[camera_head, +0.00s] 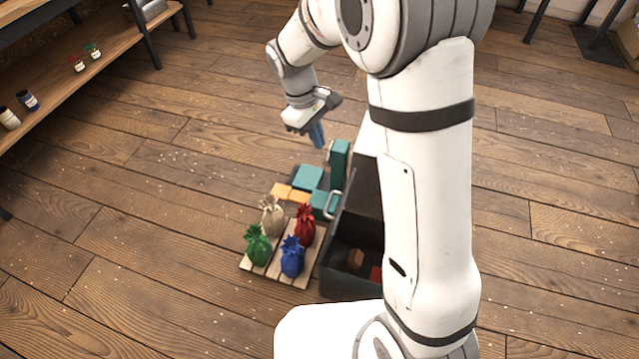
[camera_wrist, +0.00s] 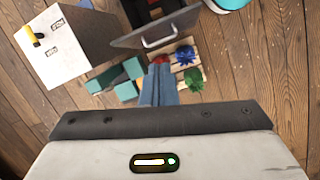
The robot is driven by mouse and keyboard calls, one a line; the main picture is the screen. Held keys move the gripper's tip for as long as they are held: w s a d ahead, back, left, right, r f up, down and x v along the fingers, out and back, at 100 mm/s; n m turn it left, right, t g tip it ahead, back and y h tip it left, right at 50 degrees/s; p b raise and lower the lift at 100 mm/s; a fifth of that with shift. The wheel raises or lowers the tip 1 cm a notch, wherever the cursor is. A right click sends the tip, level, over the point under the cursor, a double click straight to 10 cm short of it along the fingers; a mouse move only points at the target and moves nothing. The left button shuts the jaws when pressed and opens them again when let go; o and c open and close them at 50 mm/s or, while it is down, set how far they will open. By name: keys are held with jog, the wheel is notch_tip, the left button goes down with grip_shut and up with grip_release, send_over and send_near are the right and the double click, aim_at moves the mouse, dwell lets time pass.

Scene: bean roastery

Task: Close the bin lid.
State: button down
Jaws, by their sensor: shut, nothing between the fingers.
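The dark bin (camera_head: 333,284) stands on the floor, partly hidden behind my arm in the head view. Its inside shows, with a brown and a red item in it, so it is open. In the wrist view, a dark panel (camera_wrist: 185,22) with a pale handle (camera_wrist: 158,42) stands beside the opening. The handle also shows in the head view (camera_head: 333,205). I cannot tell for sure whether this panel is the lid or a wall. My gripper (camera_head: 318,136) is shut and empty, its blue fingers (camera_wrist: 158,85) pointing down above the floor, apart from the bin and handle.
A wooden pallet (camera_head: 274,273) with green, beige, red and blue sacks stands left of the bin. Teal blocks (camera_head: 308,178) and orange blocks (camera_head: 290,193) lie behind it. A white labelled box (camera_wrist: 75,40) shows in the wrist view. Floor to the left is clear.

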aim_at(329, 217)
jog(key=w+a+f+n+h+b, duration=0.1)
jog(key=w+a+f+n+b, duration=0.15)
jog(key=f, duration=0.45)
jog(key=w+a+f+n+h+b, duration=0.1)
jog(key=w+a+f, duration=0.1)
jog(key=a+f, duration=0.35)
jog(key=s+d+r+b+x, duration=0.1)
jog(key=s+d+b+x, duration=0.1)
jog(key=x, duration=1.3)
jog(key=shift+d+g+b, duration=0.3)
jog(key=shift+g+b, duration=0.1)
jog(key=shift+s+d+r+n+y, duration=0.1)
jog(key=shift+n+y, duration=0.15)
jog(key=shift+y, duration=0.05)
